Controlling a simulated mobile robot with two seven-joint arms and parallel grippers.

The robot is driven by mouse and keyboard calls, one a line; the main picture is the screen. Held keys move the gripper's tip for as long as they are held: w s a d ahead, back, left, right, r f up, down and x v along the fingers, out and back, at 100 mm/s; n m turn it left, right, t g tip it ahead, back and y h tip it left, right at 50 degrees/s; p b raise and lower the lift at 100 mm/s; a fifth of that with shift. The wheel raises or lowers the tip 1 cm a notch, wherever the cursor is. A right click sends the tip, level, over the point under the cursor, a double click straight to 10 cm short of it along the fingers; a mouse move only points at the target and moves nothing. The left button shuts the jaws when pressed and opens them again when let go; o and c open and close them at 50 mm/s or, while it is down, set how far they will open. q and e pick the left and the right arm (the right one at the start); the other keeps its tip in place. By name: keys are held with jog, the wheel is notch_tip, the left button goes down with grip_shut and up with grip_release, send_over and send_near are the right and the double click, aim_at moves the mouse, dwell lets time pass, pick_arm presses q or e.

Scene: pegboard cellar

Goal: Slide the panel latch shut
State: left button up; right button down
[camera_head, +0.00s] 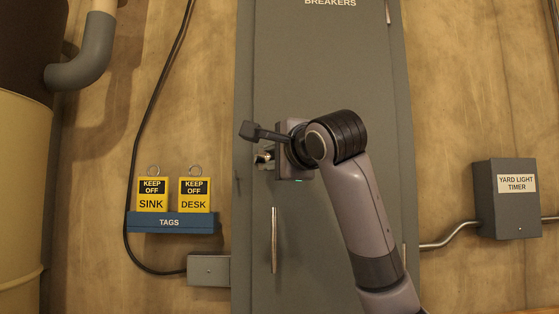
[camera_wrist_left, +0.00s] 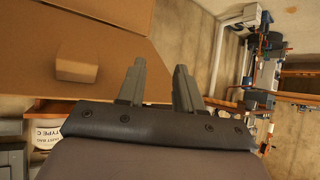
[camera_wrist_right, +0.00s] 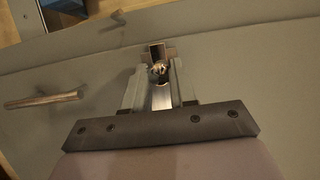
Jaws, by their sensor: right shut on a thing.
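The grey breaker panel (camera_head: 330,60) fills the middle of the head view. Its latch (camera_head: 264,158) is a small metal piece at the left edge of the door, partly covered by my right gripper (camera_head: 268,152). In the right wrist view the latch knob (camera_wrist_right: 158,70) shows between the tips of my right gripper (camera_wrist_right: 158,78), which is shut on it. A bright metal strip of the latch (camera_wrist_right: 161,97) runs back between the fingers. My left gripper (camera_wrist_left: 158,72) shows only in the left wrist view, with its fingers apart and nothing between them.
A door handle (camera_head: 274,240) stands below the latch. A blue tag rack (camera_head: 174,222) with two yellow tags hangs to the left, beside a black cable. A grey timer box (camera_head: 507,200) is at right. Cardboard boxes (camera_wrist_left: 77,67) are near my left gripper.

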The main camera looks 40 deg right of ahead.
jog(key=shift+a+r, duration=0.1)
jog(key=c, duration=1)
grip_release()
jog(key=shift+o, duration=0.5)
jog(key=shift+w+a, duration=0.15)
jog(key=shift+s, duration=0.4)
jog(key=b+v, duration=0.2)
jog(key=v, duration=0.4)
jog(key=shift+s, duration=0.2)
jog(key=shift+a, duration=0.1)
